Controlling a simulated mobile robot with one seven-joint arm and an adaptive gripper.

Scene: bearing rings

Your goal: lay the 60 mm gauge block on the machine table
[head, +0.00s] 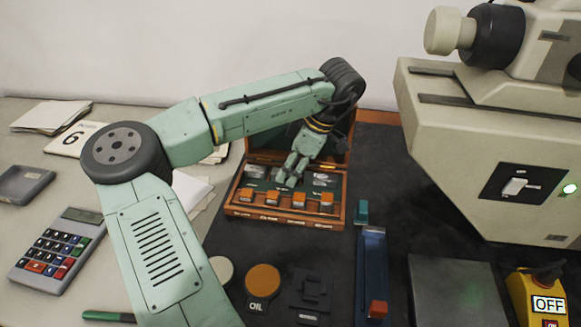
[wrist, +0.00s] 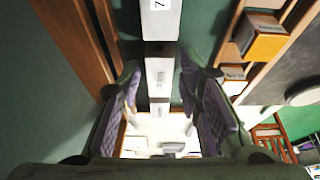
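The open wooden case (head: 236,208) holds silver gauge blocks on green lining and several orange-topped pieces along its front. My gripper (head: 289,172) points down into the middle of the case, among the blocks. In the wrist view, my gripper (wrist: 170,112) has its two purple-padded fingers apart, with gaps beside the row of grey blocks (wrist: 159,72) showing between them. One block shows a "7"; the other labels are too small to read, so I cannot tell which is the 60 mm block. A flat grey plate (head: 455,292), apparently the machine table, lies bare below the machine.
The beige machine (head: 450,140) stands at the right. A calculator (head: 60,248) lies left.

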